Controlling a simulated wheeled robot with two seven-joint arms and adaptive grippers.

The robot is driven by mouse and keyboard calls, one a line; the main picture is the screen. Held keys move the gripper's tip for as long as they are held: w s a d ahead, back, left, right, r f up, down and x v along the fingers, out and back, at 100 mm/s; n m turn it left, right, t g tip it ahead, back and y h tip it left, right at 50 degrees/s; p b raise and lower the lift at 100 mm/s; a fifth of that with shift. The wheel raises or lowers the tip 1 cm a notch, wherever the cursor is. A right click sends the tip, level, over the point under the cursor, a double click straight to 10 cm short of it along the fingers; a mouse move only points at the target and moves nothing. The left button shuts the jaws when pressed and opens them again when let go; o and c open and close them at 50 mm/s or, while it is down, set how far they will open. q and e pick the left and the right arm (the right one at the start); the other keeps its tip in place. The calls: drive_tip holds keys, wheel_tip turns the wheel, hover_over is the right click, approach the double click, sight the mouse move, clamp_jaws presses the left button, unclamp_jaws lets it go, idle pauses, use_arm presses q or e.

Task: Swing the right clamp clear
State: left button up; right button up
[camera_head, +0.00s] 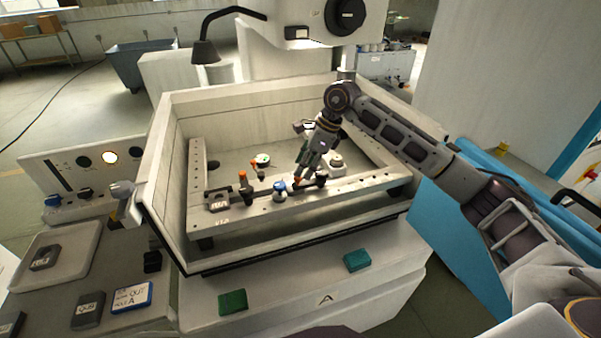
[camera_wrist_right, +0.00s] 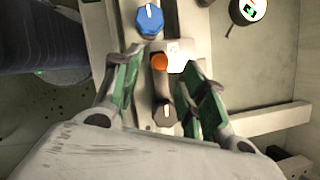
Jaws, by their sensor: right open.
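The right clamp shows its orange tip (camera_head: 297,180) on the front rail of the machine's tank, just below my right gripper. In the right wrist view the orange tip (camera_wrist_right: 159,62) lies between and slightly beyond my fingers, with a dark knob (camera_wrist_right: 165,115) nearer the palm. My right gripper (camera_head: 303,174) is open, its green-padded fingers on either side of the clamp. I cannot tell whether they touch it. Part of the clamp is hidden behind the gripper in the head view. My left gripper is not in view.
A blue knob (camera_head: 279,188) stands just left of the right clamp. Another orange-tipped clamp (camera_head: 243,176) stands further left on the rail (camera_head: 345,190). The tank wall (camera_head: 158,170) surrounds them. A round white-faced dial (camera_head: 262,159) lies behind. Green blocks (camera_head: 232,302) sit on the front ledge.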

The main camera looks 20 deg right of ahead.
drive_tip(key=shift+x, duration=1.95)
drive_tip(key=shift+d, duration=0.1)
clamp_jaws()
